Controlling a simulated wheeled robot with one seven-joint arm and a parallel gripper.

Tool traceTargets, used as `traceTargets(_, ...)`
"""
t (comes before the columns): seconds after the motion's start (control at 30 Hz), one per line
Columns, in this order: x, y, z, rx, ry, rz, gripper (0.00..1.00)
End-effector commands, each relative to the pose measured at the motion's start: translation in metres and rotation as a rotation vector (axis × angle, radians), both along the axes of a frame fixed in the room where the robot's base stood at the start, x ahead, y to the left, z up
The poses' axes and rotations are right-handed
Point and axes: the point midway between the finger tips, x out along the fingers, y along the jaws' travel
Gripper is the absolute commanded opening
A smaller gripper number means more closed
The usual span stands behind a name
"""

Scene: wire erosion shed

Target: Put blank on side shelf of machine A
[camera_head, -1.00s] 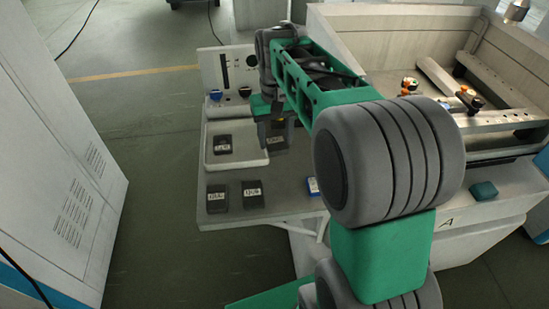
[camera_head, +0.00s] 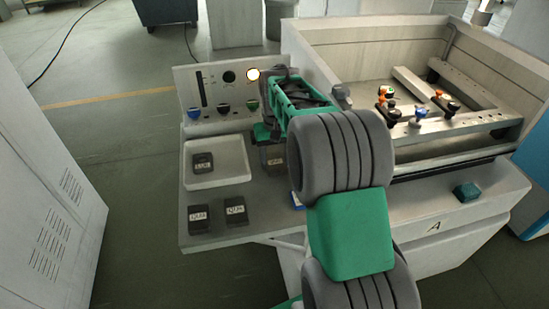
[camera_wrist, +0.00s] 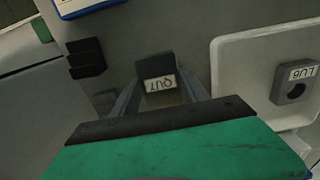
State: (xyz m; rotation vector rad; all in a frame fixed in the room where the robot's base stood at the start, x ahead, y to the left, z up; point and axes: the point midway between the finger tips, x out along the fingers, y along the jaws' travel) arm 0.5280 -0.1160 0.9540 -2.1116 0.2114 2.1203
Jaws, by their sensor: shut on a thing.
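My gripper (camera_head: 268,146) is shut on a dark blank (camera_head: 274,162) with a pale label, over the grey side shelf (camera_head: 262,218) of machine A (camera_head: 434,226). In the wrist view the held blank (camera_wrist: 155,68) sits between the two fingers (camera_wrist: 160,98), and its label seems to read QU7. It is just to the right of the white tray (camera_head: 218,181) in the head view. I cannot tell whether the blank touches the shelf. My arm hides part of the shelf's right side.
One dark blank (camera_head: 203,162) lies in the tray; it also shows in the wrist view (camera_wrist: 292,82). Two more blanks (camera_head: 198,219) (camera_head: 235,210) lie on the shelf in front. A control panel (camera_head: 215,98) rises behind. A blue-edged item (camera_head: 297,201) lies partly hidden by my arm.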

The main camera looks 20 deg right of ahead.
Motion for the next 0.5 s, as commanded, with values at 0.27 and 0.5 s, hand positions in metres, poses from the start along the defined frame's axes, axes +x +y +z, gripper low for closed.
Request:
traceTargets(0.27, 0.0015, -0.0001, 0.0002, -0.001, -0.006, 0.0, 0.0)
traceTargets(0.5, 0.0007, 0.0001, -0.001, -0.001, -0.003, 0.0, 0.7)
